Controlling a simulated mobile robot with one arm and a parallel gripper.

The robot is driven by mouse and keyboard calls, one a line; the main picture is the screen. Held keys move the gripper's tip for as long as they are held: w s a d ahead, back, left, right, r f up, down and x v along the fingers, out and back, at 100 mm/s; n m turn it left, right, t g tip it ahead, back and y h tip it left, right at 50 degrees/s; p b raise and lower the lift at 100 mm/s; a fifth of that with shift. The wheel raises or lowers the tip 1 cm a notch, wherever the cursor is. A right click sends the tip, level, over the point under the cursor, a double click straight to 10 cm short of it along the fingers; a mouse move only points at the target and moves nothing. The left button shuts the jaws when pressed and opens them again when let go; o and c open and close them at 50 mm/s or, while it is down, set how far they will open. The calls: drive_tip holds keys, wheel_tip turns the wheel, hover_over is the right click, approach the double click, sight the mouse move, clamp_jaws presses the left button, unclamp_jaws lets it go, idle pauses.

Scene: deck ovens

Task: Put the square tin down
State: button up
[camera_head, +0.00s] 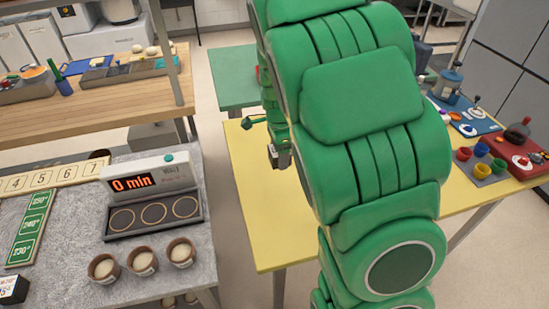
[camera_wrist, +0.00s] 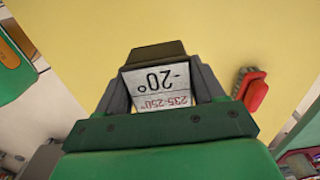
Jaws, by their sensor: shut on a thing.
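My gripper (camera_wrist: 165,88) is shut on a small block with a white printed face (camera_wrist: 165,85) and a dark top edge. Its face reads "-20°" and "235-250°", upside down in the wrist view. I cannot tell whether this block is the square tin, and no other square tin is clear in view. In the head view my gripper (camera_head: 280,158) is small and partly hidden by my arm, over the yellow table (camera_head: 250,225). I cannot tell the block's height above the table.
A red-handled brush (camera_wrist: 252,92) lies right of my gripper in the wrist view. The grey counter (camera_head: 75,270) at left holds a timer reading "0 min" (camera_head: 150,184) and three small cups (camera_head: 143,261). Colored cups (camera_head: 480,160) stand at right. The yellow table's left part looks clear.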

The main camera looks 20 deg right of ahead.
drive_tip(key=w+f, duration=0.4)
drive_tip(key=w, duration=0.1)
drive_tip(key=w+f, duration=0.3)
drive_tip(key=shift+d, duration=0.25)
drive_tip(key=shift+w+f, duration=0.2)
drive_tip(key=shift+f, duration=1.6)
drive_tip(key=o, duration=1.2)
drive_tip(key=shift+f, duration=0.1)
wheel_tip(320, 180, up, 12)
